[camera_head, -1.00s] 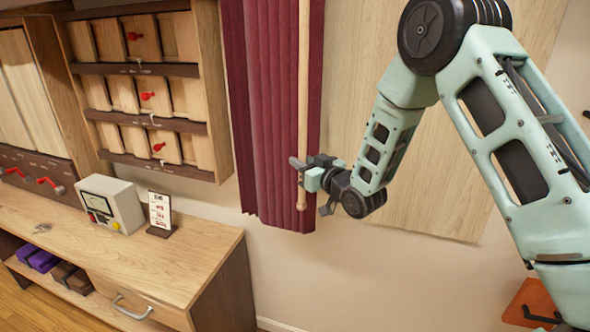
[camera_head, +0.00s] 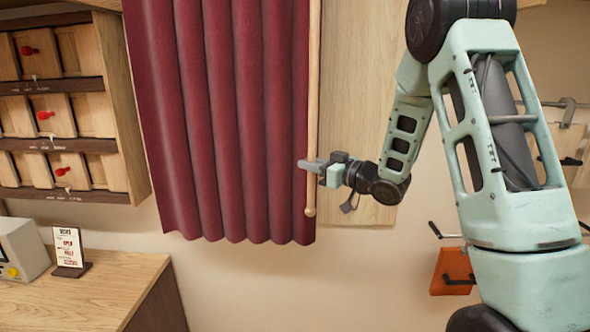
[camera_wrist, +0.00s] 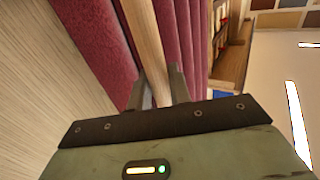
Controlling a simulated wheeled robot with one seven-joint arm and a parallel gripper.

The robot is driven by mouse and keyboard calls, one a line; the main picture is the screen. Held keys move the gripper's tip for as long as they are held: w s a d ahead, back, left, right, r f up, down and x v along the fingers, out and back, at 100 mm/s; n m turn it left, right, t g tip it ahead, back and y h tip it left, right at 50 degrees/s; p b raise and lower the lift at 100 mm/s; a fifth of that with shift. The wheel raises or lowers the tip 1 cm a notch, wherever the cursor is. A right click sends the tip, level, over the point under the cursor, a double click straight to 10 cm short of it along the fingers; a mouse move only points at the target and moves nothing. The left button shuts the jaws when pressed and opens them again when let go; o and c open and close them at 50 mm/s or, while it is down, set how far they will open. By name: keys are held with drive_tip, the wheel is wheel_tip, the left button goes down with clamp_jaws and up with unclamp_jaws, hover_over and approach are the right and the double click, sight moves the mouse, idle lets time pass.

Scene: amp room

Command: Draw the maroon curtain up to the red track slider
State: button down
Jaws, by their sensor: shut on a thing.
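The maroon curtain (camera_head: 215,120) hangs in wide folds left of my arm, its lower edge above the desk level. A pale wooden draw rod (camera_head: 313,110) hangs along its right edge and ends in a rounded tip. My gripper (camera_head: 308,165) is shut on the rod a little above that tip. In the wrist view the rod (camera_wrist: 146,40) runs between my two fingers (camera_wrist: 158,90), with the maroon cloth (camera_wrist: 95,45) close on both sides. The curtain's track and the red track slider are out of view above.
A wooden cabinet with red knobs (camera_head: 60,110) stands left of the curtain. Below it is a desk (camera_head: 95,290) with a small sign (camera_head: 68,250) and a grey meter box (camera_head: 22,248). A pale wood panel (camera_head: 360,120) is behind my arm. An orange block (camera_head: 452,270) with dark handles is at lower right.

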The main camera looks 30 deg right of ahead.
drive_tip(key=shift+s+d, duration=0.15)
drive_tip(key=shift+d, duration=0.05)
drive_tip(key=c, duration=1.3)
unclamp_jaws()
drive_tip(key=shift+c, duration=0.2)
drive_tip(key=b+v, duration=0.5)
drive_tip(key=v, duration=1.2)
drive_tip(key=shift+s, duration=0.2)
drive_tip(key=shift+d, duration=0.1)
